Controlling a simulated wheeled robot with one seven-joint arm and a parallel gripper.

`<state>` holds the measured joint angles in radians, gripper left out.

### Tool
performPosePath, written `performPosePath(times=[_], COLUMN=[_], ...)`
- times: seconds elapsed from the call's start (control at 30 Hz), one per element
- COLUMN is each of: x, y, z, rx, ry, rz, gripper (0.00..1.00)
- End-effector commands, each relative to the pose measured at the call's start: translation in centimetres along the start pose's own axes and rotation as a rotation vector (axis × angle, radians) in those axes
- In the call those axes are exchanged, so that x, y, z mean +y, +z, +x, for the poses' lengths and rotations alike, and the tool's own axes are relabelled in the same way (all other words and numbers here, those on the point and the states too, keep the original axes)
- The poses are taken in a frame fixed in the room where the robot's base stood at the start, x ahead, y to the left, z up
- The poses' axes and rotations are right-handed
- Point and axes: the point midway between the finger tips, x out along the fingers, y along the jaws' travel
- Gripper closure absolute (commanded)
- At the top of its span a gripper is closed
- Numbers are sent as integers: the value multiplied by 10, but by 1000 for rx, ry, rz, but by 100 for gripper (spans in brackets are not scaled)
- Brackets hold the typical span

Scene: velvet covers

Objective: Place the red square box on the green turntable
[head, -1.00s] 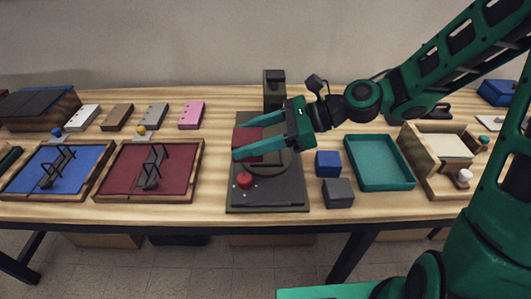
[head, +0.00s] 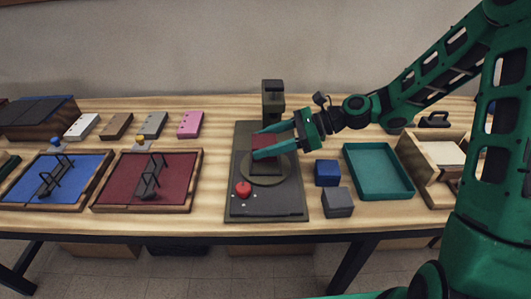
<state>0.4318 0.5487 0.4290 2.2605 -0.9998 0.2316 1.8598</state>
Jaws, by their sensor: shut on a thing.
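The red square box (head: 268,141) is between the fingers of my gripper (head: 265,146), which is shut on it. The near finger hides part of the box. The box is over the back part of the olive-green turntable (head: 264,175), a round disc on a dark base plate. I cannot tell whether the box touches the disc or hangs just above it.
A dark post (head: 273,98) stands behind the disc, and a red button (head: 243,188) sits at the front left of the base. A blue cube (head: 327,172), a grey cube (head: 338,202) and a teal tray (head: 378,171) are on the right. A red tray (head: 125,178) is on the left.

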Motion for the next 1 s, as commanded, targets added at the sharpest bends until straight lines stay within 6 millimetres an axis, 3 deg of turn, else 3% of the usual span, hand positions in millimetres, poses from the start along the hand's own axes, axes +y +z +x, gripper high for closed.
performPosePath(times=[0.17,0.47,0.83,0.87,0.9,1.0], x=[-5,-4,-5,-5,-5,-5], y=[-7,-39,-43,-43,-43,-43], z=[0,14,15,14,14,14], rx=[0,-1,0,0,0,0], ry=[0,0,-1,-2,-2,-2], rz=[1,2,0,0,0,0], gripper=[72,72,72,40,30,28])
